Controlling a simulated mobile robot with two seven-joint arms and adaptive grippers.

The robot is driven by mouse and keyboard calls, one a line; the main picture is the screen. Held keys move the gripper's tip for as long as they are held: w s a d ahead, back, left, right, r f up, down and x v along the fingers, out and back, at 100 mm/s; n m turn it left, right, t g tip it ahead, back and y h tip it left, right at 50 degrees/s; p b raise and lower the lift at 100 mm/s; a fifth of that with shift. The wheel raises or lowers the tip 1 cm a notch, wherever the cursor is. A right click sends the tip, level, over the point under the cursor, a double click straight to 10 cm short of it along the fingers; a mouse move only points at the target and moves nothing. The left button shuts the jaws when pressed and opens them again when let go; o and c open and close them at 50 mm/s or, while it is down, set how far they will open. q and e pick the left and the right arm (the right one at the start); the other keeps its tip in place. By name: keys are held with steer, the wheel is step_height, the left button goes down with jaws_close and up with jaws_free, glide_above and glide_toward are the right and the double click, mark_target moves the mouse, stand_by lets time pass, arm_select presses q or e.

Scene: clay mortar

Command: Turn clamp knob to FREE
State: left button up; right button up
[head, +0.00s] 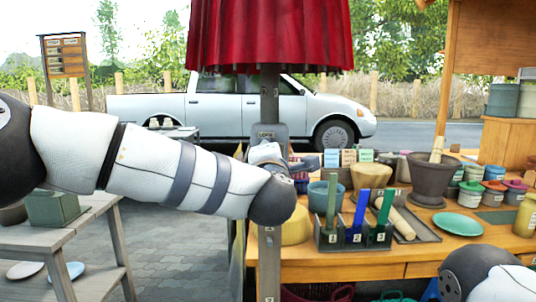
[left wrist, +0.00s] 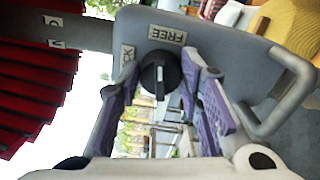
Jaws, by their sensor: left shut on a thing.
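The black clamp knob (left wrist: 158,75) with a white line on it sits on a grey clamp plate (left wrist: 225,48) in the left wrist view. A FREE label (left wrist: 167,34) is beside it, and another label (left wrist: 127,56) is partly covered by a finger. My left gripper (left wrist: 160,80) has its two purple-grey fingers on either side of the knob, shut on it. The white line lies upright in that picture, not clearly at either label. In the head view the clamp (head: 268,131) is on the grey post, and my left wrist hides the knob. My right gripper is out of view.
A red canopy (head: 270,35) hangs above the post (head: 269,262). The wooden bench (head: 440,250) right of it holds a mortar (head: 434,178), numbered holders with coloured handles and several pots. A grey side table (head: 95,212) stands at left. A grey handle (left wrist: 285,95) juts from the clamp.

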arm_select(q)
steer(key=shift+m, duration=1.1)
steer(key=o, duration=1.2)
steer(key=shift+c, duration=0.2)
